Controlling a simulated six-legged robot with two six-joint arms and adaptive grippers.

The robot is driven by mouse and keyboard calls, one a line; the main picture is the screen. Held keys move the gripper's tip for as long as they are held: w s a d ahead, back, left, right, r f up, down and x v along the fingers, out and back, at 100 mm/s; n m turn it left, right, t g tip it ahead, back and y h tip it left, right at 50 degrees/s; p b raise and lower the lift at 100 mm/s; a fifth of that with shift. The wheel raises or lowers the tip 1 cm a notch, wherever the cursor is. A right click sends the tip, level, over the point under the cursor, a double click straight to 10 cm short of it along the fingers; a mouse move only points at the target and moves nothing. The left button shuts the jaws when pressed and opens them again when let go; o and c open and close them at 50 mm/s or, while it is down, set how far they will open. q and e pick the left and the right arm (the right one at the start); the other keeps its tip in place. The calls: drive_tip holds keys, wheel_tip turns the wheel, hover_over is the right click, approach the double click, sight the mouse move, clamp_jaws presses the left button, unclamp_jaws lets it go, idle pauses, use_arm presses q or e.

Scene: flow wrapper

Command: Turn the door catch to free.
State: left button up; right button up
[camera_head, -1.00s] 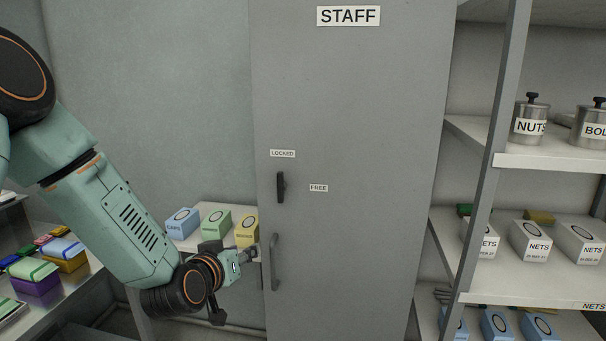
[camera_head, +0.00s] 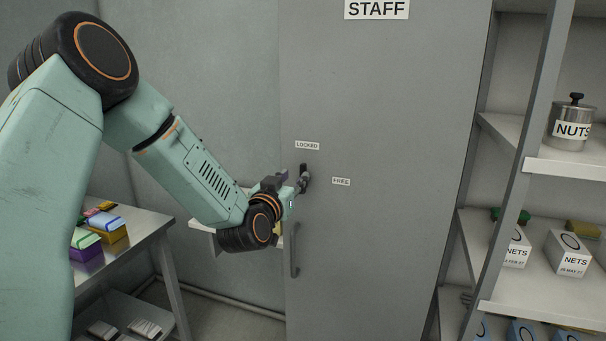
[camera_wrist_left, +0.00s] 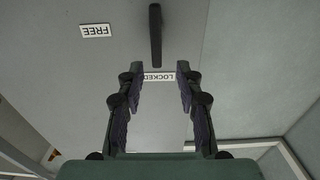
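The door catch (camera_head: 304,170) is a dark upright bar on the grey STAFF door (camera_head: 385,110), with its top end just below the LOCKED label (camera_head: 307,146). The FREE label (camera_head: 341,181) is to its right. My left gripper (camera_head: 301,183) is at the catch in the head view and hides part of it. In the left wrist view, which is upside down, my left gripper (camera_wrist_left: 158,78) is open and empty. The catch (camera_wrist_left: 155,36) stands beyond its fingertips, and the LOCKED label (camera_wrist_left: 158,77) shows between them. I cannot tell whether a finger touches the catch. My right gripper is out of view.
A dark door handle (camera_head: 295,250) is below the catch. Behind my left arm is a small shelf (camera_head: 205,225). A table with coloured boxes (camera_head: 100,228) stands at the left. A rack with NETS boxes (camera_head: 570,252) and a NUTS pot (camera_head: 571,125) stands at the right.

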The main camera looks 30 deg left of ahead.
sight(302, 172)
use_arm(q)
drive_tip(key=x, duration=0.4)
drive_tip(key=shift+w+d, duration=0.1)
drive_tip(key=shift+w, duration=0.2)
drive_tip(key=shift+w+f, duration=0.3)
drive_tip(key=shift+w, duration=0.05)
drive_tip(key=shift+c, duration=1.9)
drive_tip(key=shift+s+r, duration=0.2)
drive_tip(key=shift+s, duration=0.05)
clamp_jaws()
drive_tip(key=shift+w, duration=0.15)
drive_tip(key=shift+f, duration=0.1)
